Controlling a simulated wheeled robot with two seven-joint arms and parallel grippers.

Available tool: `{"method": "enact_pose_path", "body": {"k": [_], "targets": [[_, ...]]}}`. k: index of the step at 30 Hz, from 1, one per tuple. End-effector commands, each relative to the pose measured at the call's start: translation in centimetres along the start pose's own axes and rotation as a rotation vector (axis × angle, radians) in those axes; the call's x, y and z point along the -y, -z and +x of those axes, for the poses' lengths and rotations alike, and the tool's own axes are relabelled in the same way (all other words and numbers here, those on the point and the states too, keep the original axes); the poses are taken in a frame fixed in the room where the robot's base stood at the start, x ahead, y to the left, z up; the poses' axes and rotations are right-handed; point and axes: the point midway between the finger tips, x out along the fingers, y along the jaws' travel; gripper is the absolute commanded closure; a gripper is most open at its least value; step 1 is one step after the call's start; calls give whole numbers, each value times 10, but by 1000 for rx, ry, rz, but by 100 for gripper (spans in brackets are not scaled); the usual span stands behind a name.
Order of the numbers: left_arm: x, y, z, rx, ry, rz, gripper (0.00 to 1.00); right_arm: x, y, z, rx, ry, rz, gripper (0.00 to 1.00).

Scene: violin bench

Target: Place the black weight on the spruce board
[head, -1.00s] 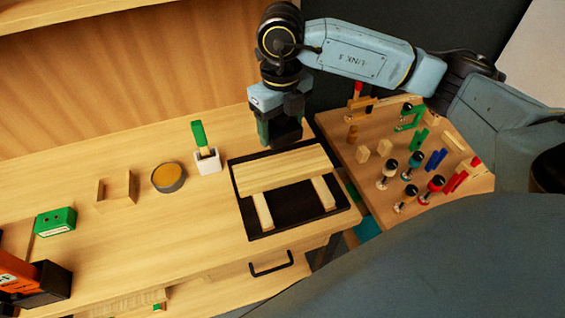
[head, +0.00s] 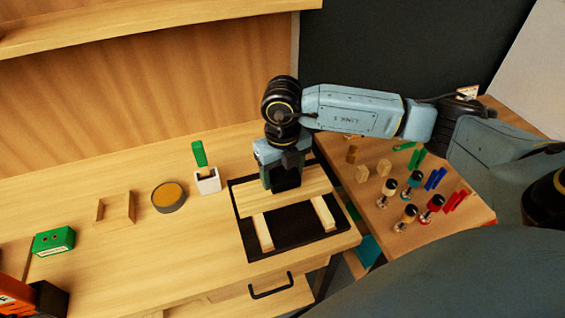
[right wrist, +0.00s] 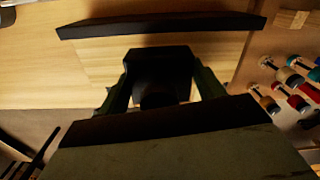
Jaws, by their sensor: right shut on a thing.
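The spruce board (head: 312,177) is a pale flat plank lying across two light wooden strips on a black mat (head: 290,236). My right gripper (head: 283,172) is over the board's left-middle part, pointing down. It is shut on the black weight (head: 287,179), a dark block held upright between the fingers. In the right wrist view the weight (right wrist: 160,68) sits between both fingers with the pale board (right wrist: 218,52) behind it. I cannot tell whether the weight's underside touches the board. My left gripper is not in view.
Left of the mat stand a white holder (head: 208,182) with a green-handled tool, a round tin (head: 168,198), a wooden tray (head: 116,208) and a green box (head: 53,241). A side table (head: 457,220) at right carries several clamps and small blocks. A drawer handle (head: 271,287) sticks out in front.

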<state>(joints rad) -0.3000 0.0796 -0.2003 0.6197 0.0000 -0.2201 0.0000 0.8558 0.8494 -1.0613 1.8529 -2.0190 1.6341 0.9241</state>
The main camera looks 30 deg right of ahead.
Motion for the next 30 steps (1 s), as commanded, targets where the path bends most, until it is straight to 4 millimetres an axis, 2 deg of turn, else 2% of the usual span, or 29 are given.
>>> {"method": "enact_pose_path", "body": {"k": [4,15,16,21,30], "targets": [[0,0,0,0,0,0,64,-1,-1,13,5,-3,0,100],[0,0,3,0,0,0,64,-1,-2,17,6,-3,-1,100],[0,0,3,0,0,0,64,0,0,19,1,-1,-1,31],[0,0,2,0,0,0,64,0,0,18,1,-1,-1,10],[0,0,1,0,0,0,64,0,0,16,1,-1,-1,10]]}}
